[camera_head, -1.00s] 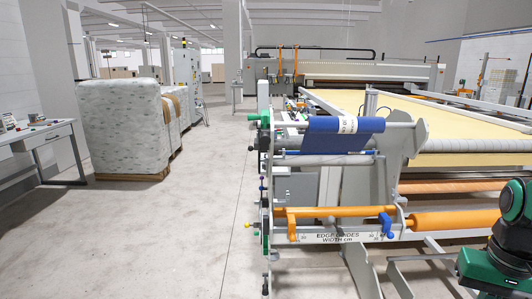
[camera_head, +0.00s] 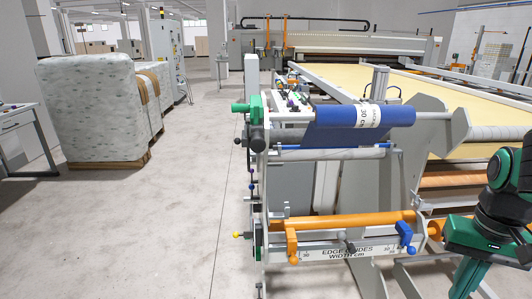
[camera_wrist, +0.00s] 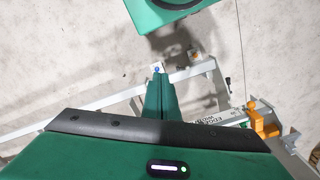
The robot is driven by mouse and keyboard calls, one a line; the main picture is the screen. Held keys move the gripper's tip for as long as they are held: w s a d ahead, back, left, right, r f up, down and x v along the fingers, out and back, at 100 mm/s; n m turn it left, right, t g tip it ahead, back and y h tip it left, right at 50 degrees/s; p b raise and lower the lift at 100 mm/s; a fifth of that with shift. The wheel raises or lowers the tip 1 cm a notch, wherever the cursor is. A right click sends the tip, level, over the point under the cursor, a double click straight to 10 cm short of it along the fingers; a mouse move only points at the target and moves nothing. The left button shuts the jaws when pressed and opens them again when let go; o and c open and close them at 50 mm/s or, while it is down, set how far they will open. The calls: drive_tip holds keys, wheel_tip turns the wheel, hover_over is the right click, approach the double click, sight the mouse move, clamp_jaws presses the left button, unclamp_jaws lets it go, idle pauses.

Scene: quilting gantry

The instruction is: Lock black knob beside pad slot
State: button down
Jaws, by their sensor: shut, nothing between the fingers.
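My gripper (camera_head: 468,280) hangs at the lower right of the head view, to the right of the edge guides plate (camera_head: 330,252). In the wrist view, its green fingers (camera_wrist: 157,80) are together and empty above the pale floor and frame. A small black knob (camera_head: 348,242) stands at the middle of the edge guides plate, apart from my gripper. A dark round knob (camera_head: 257,139) also shows below a green one at the machine's left end. I cannot tell which knob belongs to the pad slot, and no pad slot is clearly visible.
An orange clamp (camera_head: 291,242) and a blue clamp (camera_head: 405,235) sit on the guide rail. A blue roll (camera_head: 340,117) lies above them. Wrapped pallets (camera_head: 90,110) stand at left. The floor (camera_head: 170,230) between them and the machine is clear.

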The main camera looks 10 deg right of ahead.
drive_tip(key=shift+w+d, duration=0.1)
drive_tip(key=shift+d, duration=0.15)
